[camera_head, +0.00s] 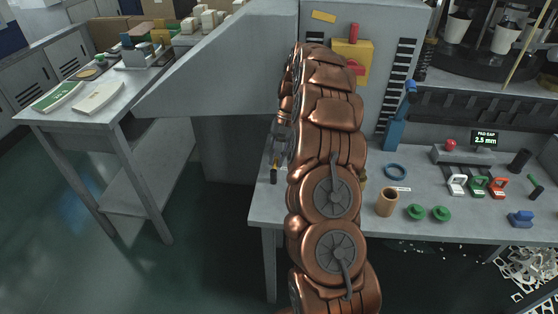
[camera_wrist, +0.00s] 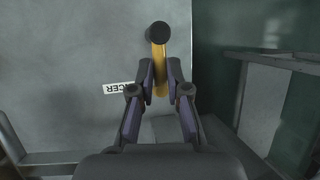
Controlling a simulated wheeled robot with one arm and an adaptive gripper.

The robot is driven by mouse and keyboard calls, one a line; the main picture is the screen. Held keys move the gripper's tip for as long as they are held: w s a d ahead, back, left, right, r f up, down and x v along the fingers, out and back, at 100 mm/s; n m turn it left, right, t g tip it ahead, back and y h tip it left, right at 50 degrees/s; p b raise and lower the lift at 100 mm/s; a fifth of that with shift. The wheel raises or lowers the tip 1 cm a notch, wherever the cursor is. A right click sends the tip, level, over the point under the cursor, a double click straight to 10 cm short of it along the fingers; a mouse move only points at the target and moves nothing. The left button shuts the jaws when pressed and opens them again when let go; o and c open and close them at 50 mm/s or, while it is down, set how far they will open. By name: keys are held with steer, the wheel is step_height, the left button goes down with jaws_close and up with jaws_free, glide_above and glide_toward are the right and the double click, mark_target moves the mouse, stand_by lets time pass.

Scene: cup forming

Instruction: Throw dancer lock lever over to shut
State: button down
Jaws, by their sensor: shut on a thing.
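The dancer lock lever (camera_wrist: 158,56) is a yellow bar with a round black knob (camera_wrist: 158,33). In the wrist view it points up the picture, and a white label (camera_wrist: 118,88) reading "NCER", partly hidden, is beside it on the grey surface. My gripper (camera_wrist: 160,70) has one finger on each side of the yellow bar, just below the knob, and is shut on it. In the head view my gripper (camera_head: 277,158) is at the left end of the grey bench, and the black knob (camera_head: 273,176) shows just below it. My arm hides the area to the right.
A grey machine housing (camera_head: 222,85) rises behind my gripper. A side table (camera_head: 130,90) stands at left, with open floor between.

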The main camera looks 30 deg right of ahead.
mark_target(276, 161)
steer(key=shift+w+a, duration=0.1)
stand_by(0.4)
steer(key=c, duration=1.2)
jaws_free()
steer(key=shift+o, duration=0.2)
step_height(276, 161, up, 10)
